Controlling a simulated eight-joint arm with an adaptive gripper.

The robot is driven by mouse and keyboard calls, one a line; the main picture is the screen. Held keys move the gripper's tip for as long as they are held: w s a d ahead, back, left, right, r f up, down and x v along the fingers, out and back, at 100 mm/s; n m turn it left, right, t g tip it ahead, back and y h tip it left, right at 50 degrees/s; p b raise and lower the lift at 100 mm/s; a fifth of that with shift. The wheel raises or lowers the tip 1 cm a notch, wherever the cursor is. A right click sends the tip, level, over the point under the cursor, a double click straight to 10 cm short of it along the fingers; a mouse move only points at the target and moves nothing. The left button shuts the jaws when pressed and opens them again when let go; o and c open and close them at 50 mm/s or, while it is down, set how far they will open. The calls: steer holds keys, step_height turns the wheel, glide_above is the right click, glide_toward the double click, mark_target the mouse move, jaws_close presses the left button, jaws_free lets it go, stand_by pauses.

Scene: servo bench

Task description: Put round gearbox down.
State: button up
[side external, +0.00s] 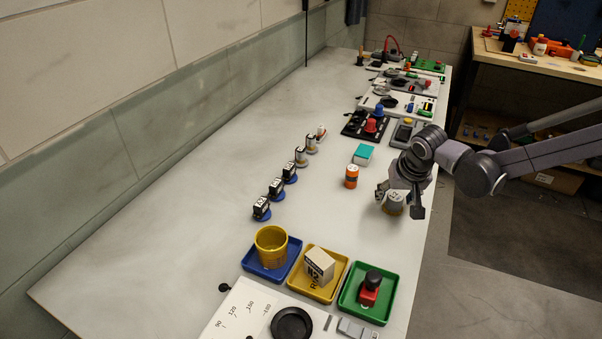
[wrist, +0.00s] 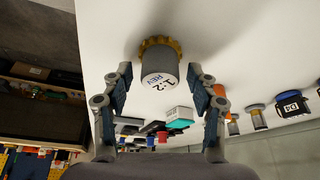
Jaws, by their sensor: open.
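The round gearbox (wrist: 159,67) is a grey cylinder with a yellow toothed base and a white label with black and blue print on its top. In the wrist view it stands between the two spread fingers of my gripper (wrist: 159,88), with a gap on each side. In the side external view the gearbox (side external: 394,204) is on the white bench near its right edge, partly hidden by my gripper (side external: 400,204). My gripper is open around it, and its base appears to rest on the bench.
An orange cylinder (side external: 351,177) and a teal-topped box (side external: 363,154) stand close by. Blue (side external: 251,262), yellow (side external: 327,297) and green (side external: 378,318) trays hold parts in front. Labelled servos (side external: 276,189) line the left. The bench between is clear.

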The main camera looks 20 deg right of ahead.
steer(key=v, duration=1.2)
steer(key=s+d+n+t+y, duration=0.1)
steer(key=s+d+n+t, duration=0.2)
steer(key=s+d, duration=0.5)
steer(key=s+n, duration=0.1)
steer(key=s, duration=0.5)
steer(key=shift+f+y, duration=0.2)
steer(key=shift+y, duration=0.2)
